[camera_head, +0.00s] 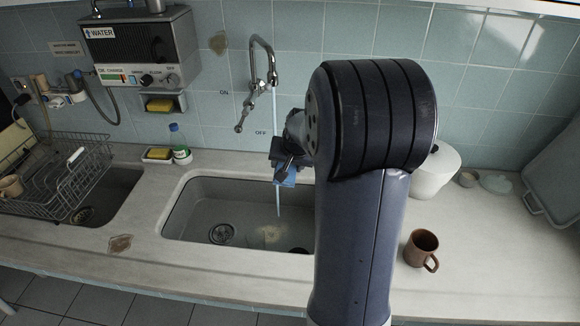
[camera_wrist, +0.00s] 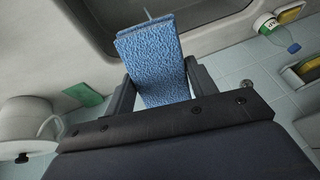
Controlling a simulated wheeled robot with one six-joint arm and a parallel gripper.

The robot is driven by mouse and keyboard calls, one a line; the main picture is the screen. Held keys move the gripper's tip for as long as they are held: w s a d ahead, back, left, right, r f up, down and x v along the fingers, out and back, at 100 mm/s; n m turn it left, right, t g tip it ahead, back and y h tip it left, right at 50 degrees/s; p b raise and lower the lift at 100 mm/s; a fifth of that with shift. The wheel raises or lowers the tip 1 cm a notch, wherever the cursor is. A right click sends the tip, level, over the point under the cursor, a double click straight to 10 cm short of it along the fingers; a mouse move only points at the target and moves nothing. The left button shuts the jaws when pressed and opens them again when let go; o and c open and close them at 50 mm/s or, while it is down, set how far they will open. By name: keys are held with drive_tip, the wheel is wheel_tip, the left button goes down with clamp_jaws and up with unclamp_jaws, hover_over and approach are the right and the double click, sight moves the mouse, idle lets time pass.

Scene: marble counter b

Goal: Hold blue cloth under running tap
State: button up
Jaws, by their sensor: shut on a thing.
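The blue cloth (camera_head: 287,179) hangs from my gripper (camera_head: 284,166) over the sink (camera_head: 190,205). In the wrist view the textured cloth (camera_wrist: 150,50) is between the two dark fingers of my gripper (camera_wrist: 160,78), which is shut on it. The tap (camera_head: 262,62) on the tiled wall is running. Its stream of water (camera_head: 274,105) comes down from the spout to the gripper and cloth, and shows again below the cloth into the basin. The exact spot where water meets cloth is hidden by my gripper and arm.
A dish rack (camera_head: 62,170) stands at the left over a second basin. A bottle (camera_head: 179,143) and a yellow sponge (camera_head: 158,154) are behind the sink. A brown mug (camera_head: 422,249) and a white pot (camera_head: 435,173) stand at the right.

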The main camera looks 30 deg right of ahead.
drive_tip(key=w+d+f+p, duration=0.1)
drive_tip(key=w+f+p, duration=0.1)
drive_tip(key=w, duration=0.9)
drive_tip(key=shift+d+f, duration=0.1)
drive_tip(key=shift+s, duration=0.1)
idle(0.5)
drive_tip(key=shift+s+a+b, duration=0.25)
drive_tip(key=shift+s+b, duration=0.65)
drive_tip(key=shift+s, duration=1.05)
drive_tip(key=shift+s+a+b, duration=0.2)
drive_tip(key=shift+s+b, duration=0.7)
drive_tip(key=shift+s, duration=1.05)
drive_tip(key=shift+s+a+r+p, duration=0.15)
drive_tip(key=shift+s+r+p, duration=0.15)
drive_tip(key=shift+s+r, duration=0.9)
drive_tip(key=shift+s+a+r+p, duration=0.15)
drive_tip(key=shift+s+r+p, duration=0.15)
drive_tip(key=shift+s+r, duration=0.8)
drive_tip(key=shift+s+f, duration=0.2)
drive_tip(key=shift+f, duration=0.1)
